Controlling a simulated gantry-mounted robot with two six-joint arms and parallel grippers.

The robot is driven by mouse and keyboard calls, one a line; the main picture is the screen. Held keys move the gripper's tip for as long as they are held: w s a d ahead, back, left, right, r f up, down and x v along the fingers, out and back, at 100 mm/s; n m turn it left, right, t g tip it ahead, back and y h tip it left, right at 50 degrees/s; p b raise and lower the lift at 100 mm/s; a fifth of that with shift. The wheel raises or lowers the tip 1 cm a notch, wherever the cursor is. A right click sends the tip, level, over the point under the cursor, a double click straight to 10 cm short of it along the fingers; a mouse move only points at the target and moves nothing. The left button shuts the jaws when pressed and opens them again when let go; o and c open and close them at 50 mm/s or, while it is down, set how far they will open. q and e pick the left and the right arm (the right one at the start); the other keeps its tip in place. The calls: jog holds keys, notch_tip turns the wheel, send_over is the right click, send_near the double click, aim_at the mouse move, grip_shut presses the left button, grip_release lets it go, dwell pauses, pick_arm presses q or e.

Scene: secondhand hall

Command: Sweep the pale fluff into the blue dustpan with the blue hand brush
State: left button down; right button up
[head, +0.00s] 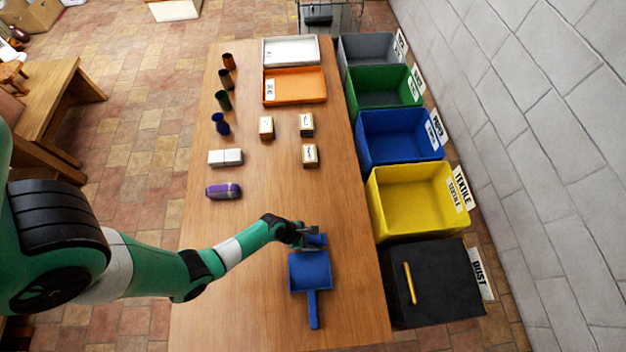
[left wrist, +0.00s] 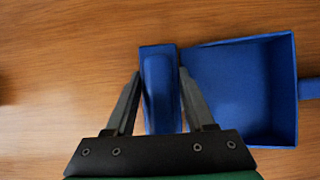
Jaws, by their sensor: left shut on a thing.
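The blue dustpan (head: 310,272) lies on the wooden table near its front, with its handle toward the front edge. It also shows at the right of the left wrist view (left wrist: 232,92). My left gripper (head: 308,240) is at the dustpan's far, open edge. In the left wrist view my left gripper (left wrist: 160,78) is shut on the blue hand brush (left wrist: 158,88), which is right beside the dustpan's edge. The brush also shows partly in the head view (head: 318,240). I cannot make out any pale fluff in either view. My right gripper is not in view.
A purple object (head: 223,191), a white box (head: 225,157), several small cups and blocks, and an orange tray (head: 296,86) stand farther back on the table (head: 260,210). Several bins line its right side, including a yellow one (head: 415,203) and a black lidded one (head: 437,282).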

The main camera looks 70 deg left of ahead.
pick_arm(q)
jog(key=shift+s+d+r+p, duration=0.1)
jog(key=shift+s+d+p, duration=0.25)
jog(key=shift+d, duration=0.3)
jog(key=shift+s+d+r+p, duration=0.1)
jog(key=shift+d+p, duration=0.35)
jog(key=shift+d, duration=0.2)
jog(key=shift+s+d+f+p, duration=0.1)
jog(key=shift+s+d+p, duration=0.25)
jog(key=shift+d, duration=0.45)
notch_tip(320, 180, up, 5)
jog(key=p, duration=0.5)
jog(key=shift+p, duration=0.4)
